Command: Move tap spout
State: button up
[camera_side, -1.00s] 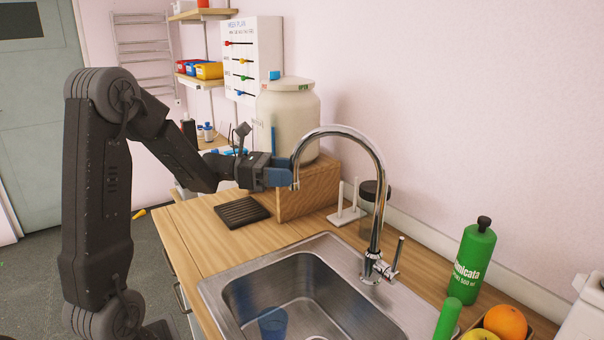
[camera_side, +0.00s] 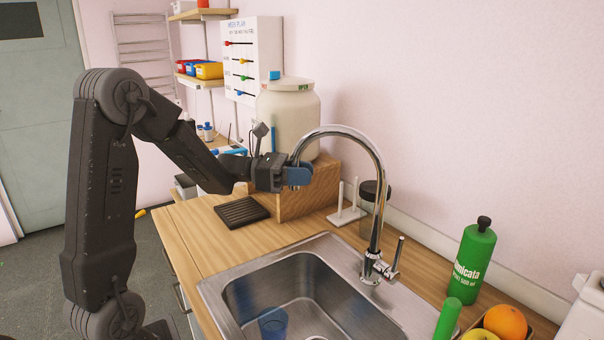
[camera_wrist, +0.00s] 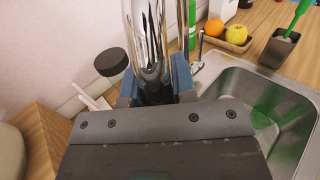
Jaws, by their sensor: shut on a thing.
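The tap spout (camera_side: 351,131) is a tall curved chrome pipe rising from the back of the sink. My gripper (camera_side: 298,175) has blue fingers and is shut on the spout near its outlet end, left of the tap's upright part. In the wrist view the chrome spout (camera_wrist: 147,45) runs between the two blue fingers of my gripper (camera_wrist: 156,88). The outlet tip is mostly hidden by the fingers. The tap lever (camera_side: 397,254) stands upright at the right of the tap base.
A large cream jar (camera_side: 288,112) stands on a wooden box (camera_side: 308,193) behind my gripper. A green bottle (camera_side: 472,262) and a fruit tray (camera_wrist: 228,43) are to the right. A black ridged mat (camera_side: 242,212) lies on the counter.

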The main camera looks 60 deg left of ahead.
grip_shut()
jog(key=shift+s, duration=0.1)
jog(key=s+d, duration=0.6)
jog(key=d, duration=0.1)
dwell(0.5)
jog(key=shift+d, duration=0.1)
